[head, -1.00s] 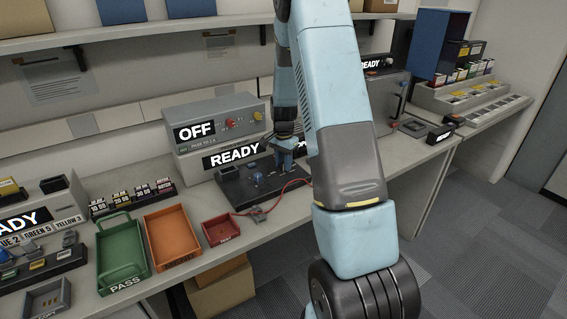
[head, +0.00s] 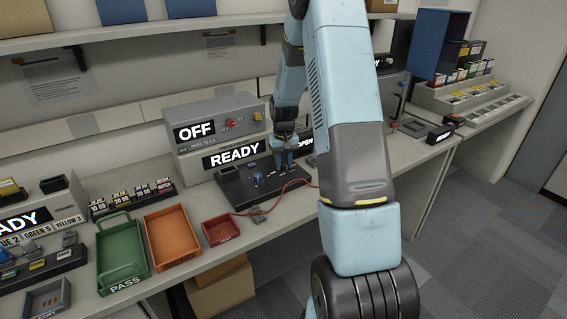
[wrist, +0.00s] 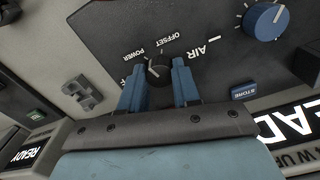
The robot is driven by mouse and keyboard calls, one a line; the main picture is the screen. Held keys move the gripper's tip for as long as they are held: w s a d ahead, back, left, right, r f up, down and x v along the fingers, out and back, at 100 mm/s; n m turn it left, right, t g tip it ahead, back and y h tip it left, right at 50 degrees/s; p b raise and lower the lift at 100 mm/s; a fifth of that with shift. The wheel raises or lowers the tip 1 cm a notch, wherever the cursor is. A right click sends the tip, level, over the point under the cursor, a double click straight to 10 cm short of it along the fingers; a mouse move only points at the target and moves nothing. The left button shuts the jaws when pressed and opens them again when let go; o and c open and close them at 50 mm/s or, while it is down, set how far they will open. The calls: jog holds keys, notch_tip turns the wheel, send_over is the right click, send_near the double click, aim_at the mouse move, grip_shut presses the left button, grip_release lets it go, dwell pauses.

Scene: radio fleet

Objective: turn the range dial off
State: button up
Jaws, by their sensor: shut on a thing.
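In the wrist view a small round black dial (wrist: 158,71) with a pale pointer mark sits on a dark panel (wrist: 110,38). The words POWER, OFFSET and AIR are printed around it. The two blue fingers of my gripper (wrist: 158,82) stand on either side of this dial and are shut on it. A larger blue dial (wrist: 266,19) with white tick marks is at the upper right, apart from the fingers. In the head view my gripper (head: 285,158) is down at the black test panel (head: 236,190) on the bench. The dial it holds is hidden there.
A grey unit showing OFF (head: 197,132) stands on one showing READY (head: 232,155) behind the panel. Green (head: 122,255), orange (head: 172,238) and red (head: 221,229) trays lie to the left. A blue STORE button (wrist: 244,90) is near the fingers.

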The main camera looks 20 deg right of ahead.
aim_at(283, 164)
jog(key=n, duration=0.7)
jog(key=shift+w+r, duration=0.1)
jog(key=shift+w, duration=0.05)
jog(key=n, duration=0.6)
jog(key=shift+n, duration=0.4)
jog(key=o, duration=1.1)
jog(key=shift+c, duration=0.2)
notch_tip(283, 164, up, 14)
jog(key=shift+f, duration=0.25)
